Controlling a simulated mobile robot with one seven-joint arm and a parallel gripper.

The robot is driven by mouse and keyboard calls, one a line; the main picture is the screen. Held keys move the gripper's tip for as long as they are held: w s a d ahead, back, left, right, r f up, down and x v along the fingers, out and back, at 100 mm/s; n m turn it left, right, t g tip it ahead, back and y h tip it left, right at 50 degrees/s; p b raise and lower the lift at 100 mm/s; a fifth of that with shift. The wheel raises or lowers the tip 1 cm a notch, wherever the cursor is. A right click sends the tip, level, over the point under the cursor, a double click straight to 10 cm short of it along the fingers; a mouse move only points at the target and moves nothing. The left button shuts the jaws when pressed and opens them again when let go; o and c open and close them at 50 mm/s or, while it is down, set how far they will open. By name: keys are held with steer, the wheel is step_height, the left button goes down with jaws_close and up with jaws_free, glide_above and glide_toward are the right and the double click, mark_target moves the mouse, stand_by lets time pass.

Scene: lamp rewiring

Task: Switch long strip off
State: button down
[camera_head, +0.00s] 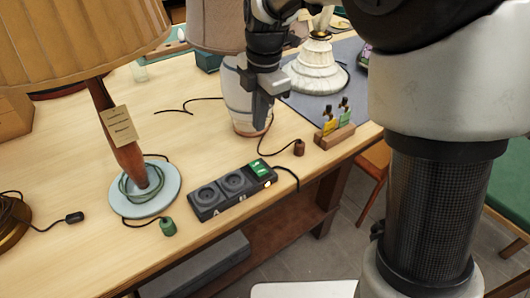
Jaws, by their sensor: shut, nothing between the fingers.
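A dark power strip (222,198) lies on the wooden table near its front edge, with two round sockets and a lit-looking green switch (259,169) at its right end. It is the only strip I can make out. My gripper (263,115) is shut and empty, pointing down. In the picture it is above the switch end and apart from it, in front of a striped ceramic lamp base (238,105), part of which it hides. I cannot tell which way the switch is tipped.
A lamp with a pale blue base (128,206) stands left of the strip. A green plug (168,227) and a brown plug (299,148) lie nearby with cords. A wooden holder (334,136) with coloured tools and a white lamp (318,75) stand further right and back.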

mark_target(259, 167)
steer(key=f, duration=0.4)
steer(key=w+f+b, duration=0.1)
steer(key=f, duration=0.4)
steer(key=a+f, duration=0.1)
steer(key=f, duration=0.4)
steer(key=shift+w+b, duration=0.2)
steer(key=shift+b, duration=0.2)
steer(key=shift+r+p, duration=0.1)
steer(key=shift+p, duration=0.2)
steer(key=shift+w+a+f+g, duration=0.1)
steer(key=shift+f+g, duration=0.15)
steer(key=shift+g, duration=0.05)
steer(key=shift+s+d+r, duration=0.2)
steer(key=shift+s+d, duration=0.25)
steer(key=shift+s, duration=0.2)
